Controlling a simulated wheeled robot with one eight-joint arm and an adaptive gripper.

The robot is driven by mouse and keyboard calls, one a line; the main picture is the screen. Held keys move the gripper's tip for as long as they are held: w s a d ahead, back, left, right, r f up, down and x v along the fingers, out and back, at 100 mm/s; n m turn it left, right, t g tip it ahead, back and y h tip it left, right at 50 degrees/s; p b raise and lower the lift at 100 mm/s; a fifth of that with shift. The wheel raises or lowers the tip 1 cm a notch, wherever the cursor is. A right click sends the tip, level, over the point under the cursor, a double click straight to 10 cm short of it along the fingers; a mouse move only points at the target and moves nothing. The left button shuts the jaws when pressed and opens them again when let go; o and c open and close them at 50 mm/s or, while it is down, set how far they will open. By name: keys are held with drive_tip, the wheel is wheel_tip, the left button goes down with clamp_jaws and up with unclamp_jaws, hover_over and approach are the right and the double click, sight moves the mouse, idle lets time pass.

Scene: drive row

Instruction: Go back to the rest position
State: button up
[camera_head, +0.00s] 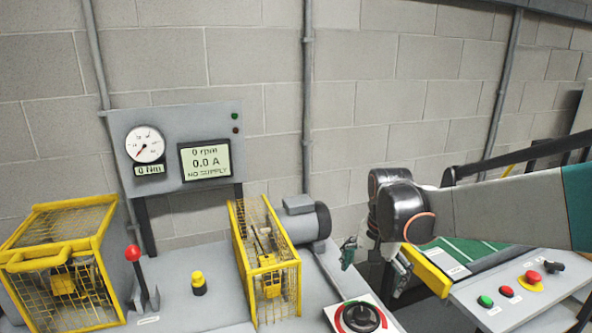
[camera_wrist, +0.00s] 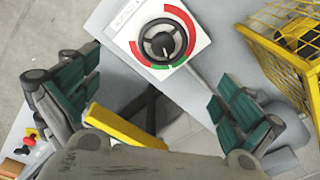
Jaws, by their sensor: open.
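My gripper (camera_head: 374,262) hangs at the end of my arm, right of the grey motor and above the gap between the left bench and the right conveyor. Its fingers point downward and are spread apart. In the wrist view the two green-padded fingers (camera_wrist: 152,88) stand wide open with nothing between them. A black rotary knob (camera_wrist: 163,44) with a red and green ring on a white plate lies beyond the fingertips. The knob also shows at the bottom of the head view (camera_head: 360,317). The gripper is apart from it.
Yellow mesh guards (camera_head: 267,262) and a grey motor (camera_head: 306,222) stand on the left bench, with a red-knobbed lever (camera_head: 133,254) and a yellow-topped button (camera_head: 198,283). A gauge panel (camera_head: 180,147) stands behind; its display reads "NO SUPPLY". A green conveyor (camera_head: 470,250) and push-buttons (camera_head: 507,291) are right.

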drive_tip(key=s+r+n+t, duration=0.2)
drive_tip(key=s+n+t, duration=0.1)
drive_tip(key=s, duration=0.7)
drive_tip(key=s+r+n+t, duration=0.2)
drive_tip(key=s+n+t, duration=0.1)
drive_tip(key=s, duration=0.7)
drive_tip(key=shift+r+n, duration=0.4)
drive_tip(key=shift+n, duration=0.5)
drive_tip(key=shift+s, duration=0.1)
drive_tip(key=shift+c, duration=0.2)
